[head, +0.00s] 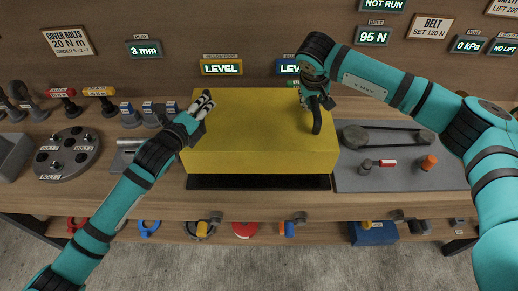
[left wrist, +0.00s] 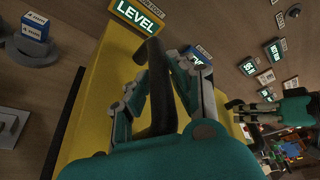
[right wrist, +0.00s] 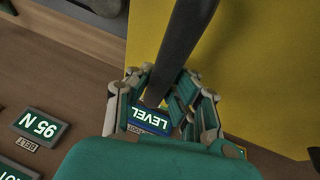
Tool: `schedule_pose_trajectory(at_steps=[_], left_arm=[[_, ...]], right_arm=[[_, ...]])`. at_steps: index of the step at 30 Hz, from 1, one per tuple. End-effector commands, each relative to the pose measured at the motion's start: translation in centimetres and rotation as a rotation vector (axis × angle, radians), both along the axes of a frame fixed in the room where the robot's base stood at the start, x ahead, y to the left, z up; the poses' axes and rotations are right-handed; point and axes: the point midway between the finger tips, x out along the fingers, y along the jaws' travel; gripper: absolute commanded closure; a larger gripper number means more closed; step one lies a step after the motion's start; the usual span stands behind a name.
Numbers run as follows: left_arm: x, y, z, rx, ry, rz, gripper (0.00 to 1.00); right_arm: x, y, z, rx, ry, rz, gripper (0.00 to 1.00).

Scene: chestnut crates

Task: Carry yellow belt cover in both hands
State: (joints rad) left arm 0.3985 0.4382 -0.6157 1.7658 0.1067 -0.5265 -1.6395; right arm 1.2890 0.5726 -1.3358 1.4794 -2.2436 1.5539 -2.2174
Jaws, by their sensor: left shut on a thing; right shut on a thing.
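The yellow belt cover (head: 262,130) is a large box-shaped cover over the middle of the bench in the head view, above a black strip (head: 258,182). It has a black handle near each end. My left gripper (head: 203,104) is shut on the left handle, which shows in the left wrist view (left wrist: 160,85). My right gripper (head: 318,100) is shut on the right handle (head: 316,121), which also shows in the right wrist view (right wrist: 183,45). Both LEVEL displays, the left one (head: 221,67) and the right one (head: 287,67), are lit behind the cover. I cannot tell whether the cover touches the strip.
Right of the cover, a grey plate (head: 400,179) carries a belt on pulleys (head: 388,137), a red-and-white tool and an orange knob. On the left are a round bolt tray (head: 67,154) and several small blocks and tools. A lower shelf holds several items.

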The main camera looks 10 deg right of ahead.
Motion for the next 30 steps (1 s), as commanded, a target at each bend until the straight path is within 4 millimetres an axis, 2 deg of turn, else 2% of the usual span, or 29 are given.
schedule_pose_trajectory(at_steps=[8,30], left_arm=[[0.1,0.2,-0.4,0.000,-0.007,0.003,1.00],[0.1,0.2,-4.5,0.000,-0.007,0.003,1.00]], right_arm=[[0.2,-0.3,-0.5,-0.003,-0.006,-0.010,1.00],[0.2,-0.3,-4.6,-0.003,-0.007,-0.009,1.00]])
